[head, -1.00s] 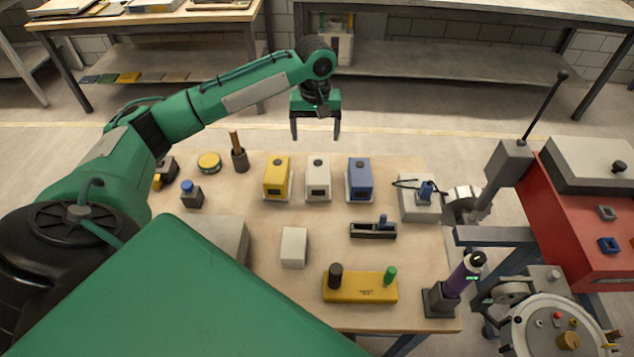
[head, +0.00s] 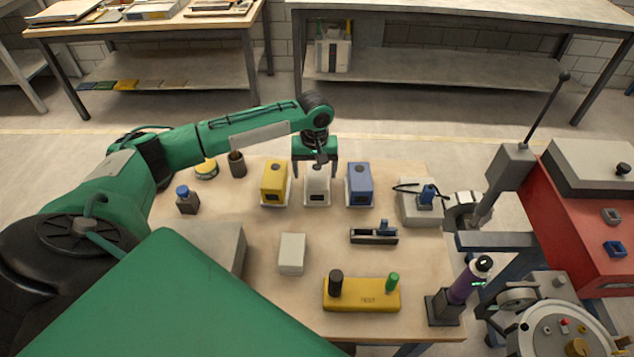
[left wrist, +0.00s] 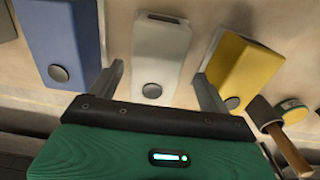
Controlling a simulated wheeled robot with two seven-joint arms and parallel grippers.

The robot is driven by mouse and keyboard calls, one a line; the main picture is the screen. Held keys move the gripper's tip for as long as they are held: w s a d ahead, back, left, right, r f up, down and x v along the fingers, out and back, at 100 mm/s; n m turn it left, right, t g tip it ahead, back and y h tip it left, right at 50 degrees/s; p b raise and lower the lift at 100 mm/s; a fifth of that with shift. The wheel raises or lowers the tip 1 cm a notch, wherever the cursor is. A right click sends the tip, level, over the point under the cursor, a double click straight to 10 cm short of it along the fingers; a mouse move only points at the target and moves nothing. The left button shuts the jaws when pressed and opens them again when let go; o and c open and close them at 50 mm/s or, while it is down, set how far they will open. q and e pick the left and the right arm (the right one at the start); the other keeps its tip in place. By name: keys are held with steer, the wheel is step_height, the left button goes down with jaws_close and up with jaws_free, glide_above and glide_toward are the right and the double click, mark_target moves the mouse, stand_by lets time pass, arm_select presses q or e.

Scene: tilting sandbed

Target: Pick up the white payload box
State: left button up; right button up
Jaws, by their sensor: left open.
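The white payload box (head: 316,190) stands upright between a yellow box (head: 274,184) and a blue box (head: 360,185) on the wooden table. My left gripper (head: 316,174) is open at the white box, and its palm hides part of the box top. In the left wrist view, the white box (left wrist: 160,50) lies between the two fingers of the left gripper (left wrist: 159,70), with the blue box (left wrist: 62,40) to the left and the yellow box (left wrist: 243,68) to the right. I cannot tell whether the fingers touch it. My right gripper is not in view.
A pale block (head: 292,254) and a yellow base with black and green knobs (head: 362,294) sit nearer on the table (head: 260,295). A red machine (head: 590,215) stands to the right.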

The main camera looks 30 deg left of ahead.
mark_target(317, 174)
arm_select(q)
steer(key=f, duration=0.4)
steer(key=shift+w+d+f+p, duration=0.15)
steer(key=shift+d+f+p, duration=0.1)
steer(key=shift+f+p, duration=0.1)
steer(key=shift+r, duration=0.1)
steer(key=shift+c, duration=0.2)
steer(key=c, duration=1.1)
steer(key=shift+c, duration=1.2)
